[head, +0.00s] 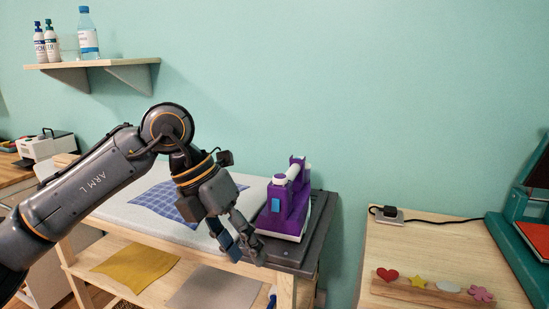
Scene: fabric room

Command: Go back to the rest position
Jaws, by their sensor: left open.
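My left gripper (243,246) hangs open with its fingers pointing down, at the front edge of the ironing table, just left of the iron. A purple and white iron (288,202) stands on the dark grey rest (318,222) at the right end of the table. The gripper looks empty, and I cannot tell whether a finger touches the rest. A blue checked cloth (170,200) lies on the white ironing pad (125,212), partly hidden behind my left arm. My right gripper is not in view.
Below, a shelf (95,256) holds a yellow cloth (137,264) and a grey cloth (208,289). A wooden table (400,250) at right carries a strip with colored shapes (435,288) and a cabled plug (388,213). A wall shelf (90,64) holds bottles.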

